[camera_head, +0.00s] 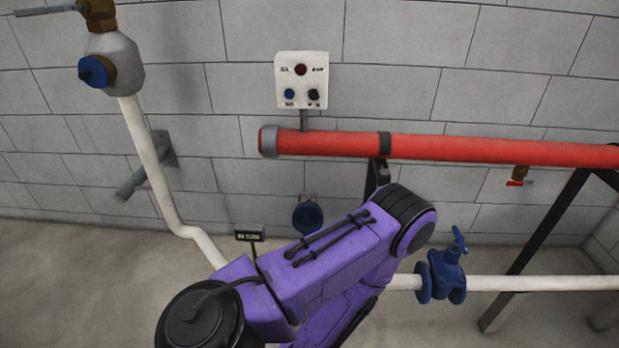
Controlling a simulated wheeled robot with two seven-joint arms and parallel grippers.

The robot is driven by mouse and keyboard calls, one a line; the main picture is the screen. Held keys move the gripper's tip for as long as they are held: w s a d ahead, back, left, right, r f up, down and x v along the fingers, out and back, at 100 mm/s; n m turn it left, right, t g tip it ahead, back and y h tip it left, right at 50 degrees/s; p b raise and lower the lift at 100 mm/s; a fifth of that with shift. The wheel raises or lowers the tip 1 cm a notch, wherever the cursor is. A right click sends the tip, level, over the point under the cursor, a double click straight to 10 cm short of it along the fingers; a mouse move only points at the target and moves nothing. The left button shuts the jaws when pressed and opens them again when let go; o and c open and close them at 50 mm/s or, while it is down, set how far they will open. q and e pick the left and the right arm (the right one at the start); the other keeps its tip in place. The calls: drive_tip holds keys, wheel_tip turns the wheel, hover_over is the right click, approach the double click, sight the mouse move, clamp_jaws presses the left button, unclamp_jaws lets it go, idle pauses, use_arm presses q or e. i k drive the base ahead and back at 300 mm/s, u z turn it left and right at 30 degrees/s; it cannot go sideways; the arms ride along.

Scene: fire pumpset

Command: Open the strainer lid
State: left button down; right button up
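A grey rounded fitting (122,60) with a blue round cap (97,71) on its side sits at the top of a white pipe, upper left. It looks like the strainer and its lid, but I cannot be sure. The cap appears seated on the body. One of my purple arms (330,262) comes in from the bottom and crosses the lower middle, well right of and below the fitting. Its elbow faces right and its far end is hidden. Neither gripper shows in the view.
A red pipe (480,149) runs along the block wall under a white control box (302,80). A blue valve (446,270) sits on a white pipe at lower right. A blue round part (307,217) is behind my arm. A small sign (249,235) stands left. Floor at lower left is clear.

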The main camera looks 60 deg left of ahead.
sight(307, 217)
drive_tip(key=z, duration=2.05)
drive_tip(key=k, duration=2.3)
drive_tip(key=u, duration=2.1)
